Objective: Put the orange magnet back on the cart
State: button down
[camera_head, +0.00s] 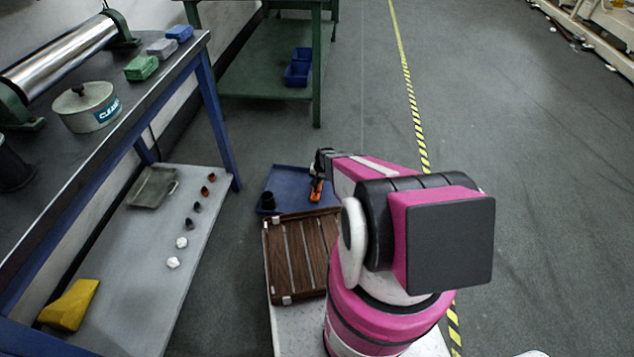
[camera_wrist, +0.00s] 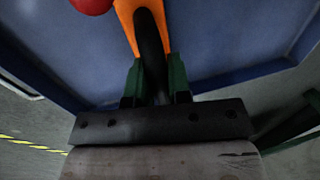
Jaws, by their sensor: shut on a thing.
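My gripper (camera_head: 319,174) is at the end of my outstretched arm, over the right part of a blue tray (camera_head: 285,180). It is shut on an orange and black thing, which I take for the orange magnet (camera_head: 315,193). In the wrist view, the gripper's green fingers (camera_wrist: 156,80) close on the black middle part of the orange magnet (camera_wrist: 125,12). The blue surface (camera_wrist: 225,45) with a raised edge lies behind it. I cannot tell whether the magnet touches that surface. No thing is clearly identifiable as the cart.
A small black cup-like thing (camera_head: 267,201) stands in the blue tray. A red round thing (camera_wrist: 91,4) shows in the wrist view. A brown slatted tray (camera_head: 300,255) lies nearer me. A workbench (camera_head: 150,85) with a lower shelf stands left, a green table (camera_head: 265,95) behind.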

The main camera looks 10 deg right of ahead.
jog(key=shift+f, duration=0.3)
jog(key=shift+f, duration=0.15)
jog(key=c, duration=1.1)
grip_release()
jog(key=shift+o, duration=0.2)
notch_tip(320, 180, up, 12)
jog(key=d, duration=0.2)
jog(key=s+a+r+n+h, duration=0.1)
jog(key=s+a+r+n, duration=0.1)
jog(key=s+r, duration=0.9)
jog(key=s+a+r+n+h, duration=0.1)
jog(key=s+a+r+n, duration=0.1)
jog(key=s+r, duration=1)
notch_tip(320, 180, up, 7)
jog(key=shift+s+r+g, duration=0.15)
jog(key=shift+r+g, duration=0.05)
jog(key=shift+g, duration=0.2)
